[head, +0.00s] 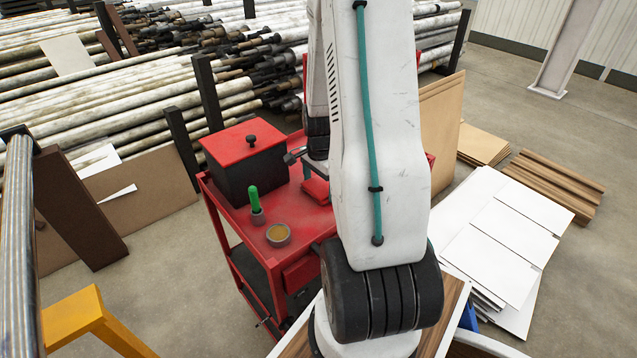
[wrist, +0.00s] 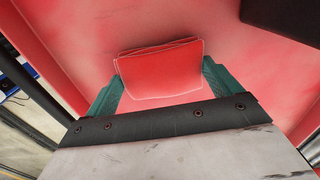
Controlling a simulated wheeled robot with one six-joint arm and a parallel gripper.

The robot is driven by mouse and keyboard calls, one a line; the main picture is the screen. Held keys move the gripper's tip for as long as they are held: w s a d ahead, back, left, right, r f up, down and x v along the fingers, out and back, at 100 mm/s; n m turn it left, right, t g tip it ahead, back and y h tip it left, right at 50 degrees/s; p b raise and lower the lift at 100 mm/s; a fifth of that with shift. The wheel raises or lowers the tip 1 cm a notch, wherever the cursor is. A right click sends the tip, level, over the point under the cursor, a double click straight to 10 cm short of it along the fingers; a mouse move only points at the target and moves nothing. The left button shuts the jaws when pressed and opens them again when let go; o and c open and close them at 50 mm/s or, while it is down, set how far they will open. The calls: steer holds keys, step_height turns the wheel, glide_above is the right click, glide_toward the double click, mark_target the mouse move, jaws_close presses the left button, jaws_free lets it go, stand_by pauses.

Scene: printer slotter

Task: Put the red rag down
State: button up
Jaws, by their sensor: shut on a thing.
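The red rag (wrist: 160,72) is a folded red cloth with pale edges. In the wrist view it sits between the two teal fingers of my gripper (wrist: 160,88), which is shut on it. The red cart top lies behind it, and I cannot tell whether the rag touches that surface. In the head view the rag (head: 316,190) shows low over the red cart (head: 300,215), partly hidden by my arm. My gripper (head: 305,170) is mostly hidden there too.
On the cart stand a black box with a red lid (head: 245,160), a green-handled tool (head: 255,200) and a round tin (head: 278,235). Bare red surface lies around the tin. White sheets (head: 505,235) and brown planks (head: 555,185) lie on the floor to the right.

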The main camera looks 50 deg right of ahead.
mark_target(320, 187)
steer(key=o, duration=0.8)
steer(key=shift+c, duration=0.2)
step_height(320, 187, up, 12)
steer(key=w+a+r+n, duration=0.1)
steer(key=a+r+n, duration=0.4)
steer(key=a+r, duration=0.3)
steer(key=s+a+r+n, duration=0.3)
steer(key=s+a+n, duration=0.1)
steer(key=a, duration=0.3)
steer(key=s+a+r+n, duration=0.3)
steer(key=s+a+n, duration=0.2)
steer(key=a+n, duration=0.1)
steer(key=s+a+r+n+t, duration=0.1)
steer(key=s+a+r+n, duration=0.2)
steer(key=a, duration=0.6)
steer(key=s+n, duration=0.1)
steer(key=n, duration=0.1)
steer(key=shift+s+n, duration=0.3)
steer(key=shift+s, duration=0.05)
